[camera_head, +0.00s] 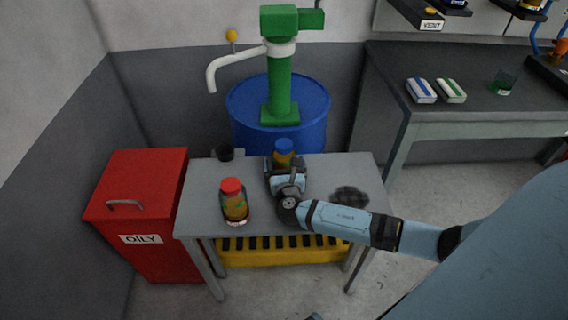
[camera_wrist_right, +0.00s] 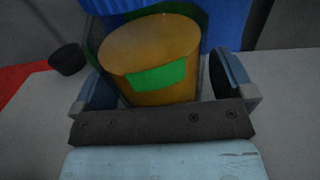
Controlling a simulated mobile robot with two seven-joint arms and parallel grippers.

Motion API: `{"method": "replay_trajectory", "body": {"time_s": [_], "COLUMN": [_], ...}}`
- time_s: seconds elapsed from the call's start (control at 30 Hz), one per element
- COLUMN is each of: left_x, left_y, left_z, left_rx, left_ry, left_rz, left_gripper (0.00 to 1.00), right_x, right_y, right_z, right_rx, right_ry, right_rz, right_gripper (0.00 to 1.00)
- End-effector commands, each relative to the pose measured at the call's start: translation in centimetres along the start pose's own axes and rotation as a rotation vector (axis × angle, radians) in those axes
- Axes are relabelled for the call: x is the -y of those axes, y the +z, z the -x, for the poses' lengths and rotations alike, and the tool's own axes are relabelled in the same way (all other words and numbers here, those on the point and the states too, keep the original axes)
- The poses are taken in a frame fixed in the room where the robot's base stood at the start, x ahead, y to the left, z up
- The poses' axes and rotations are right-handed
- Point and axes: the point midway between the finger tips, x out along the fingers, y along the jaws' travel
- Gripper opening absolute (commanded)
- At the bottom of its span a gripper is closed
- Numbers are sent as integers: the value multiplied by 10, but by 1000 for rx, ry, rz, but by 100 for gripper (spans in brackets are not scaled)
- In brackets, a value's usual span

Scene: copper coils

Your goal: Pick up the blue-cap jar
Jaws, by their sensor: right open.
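The blue-cap jar (camera_head: 283,152) stands on the grey table (camera_head: 205,185), near its back edge, with orange-brown contents. My right gripper (camera_head: 285,164) is at the jar, its fingers on either side; my wrist hides the jar's lower part in the head view. In the right wrist view, the jar's orange-brown body with a green label (camera_wrist_right: 155,75) sits between the two fingers, which look apart from it, with a gap showing at the right finger. A red-cap jar (camera_head: 234,202) stands to the left on the same table. My left gripper is not in view.
A small black cup (camera_head: 225,152) stands at the table's back left; a dark rag (camera_head: 349,197) lies at right. A blue drum (camera_head: 245,110) with a green pump (camera_head: 280,85) stands behind. A red OILY bin (camera_head: 140,190) is at left.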

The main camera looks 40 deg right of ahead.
Motion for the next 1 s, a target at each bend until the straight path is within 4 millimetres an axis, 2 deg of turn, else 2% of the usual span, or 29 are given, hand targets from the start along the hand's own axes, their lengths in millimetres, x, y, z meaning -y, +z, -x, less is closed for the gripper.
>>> {"method": "replay_trajectory", "body": {"time_s": [0.13,0.3,0.4,0.63,0.77,0.87,1.0], "left_x": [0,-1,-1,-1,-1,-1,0], "left_y": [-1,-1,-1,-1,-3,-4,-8], "left_z": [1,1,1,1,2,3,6], "left_rx": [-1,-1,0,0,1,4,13], "left_ry": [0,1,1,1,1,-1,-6], "left_rz": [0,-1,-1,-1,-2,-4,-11], "left_gripper": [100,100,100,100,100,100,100], "right_x": [0,0,0,0,0,0,0], "right_y": [0,0,1,2,8,19,47], "right_z": [0,0,0,0,0,0,0], "right_rx": [0,0,1,1,1,1,3], "right_ry": [0,0,0,0,0,0,0], "right_rz": [0,0,0,0,-1,-2,-3], "right_gripper": [100,61,42,42,42,42,42]}}
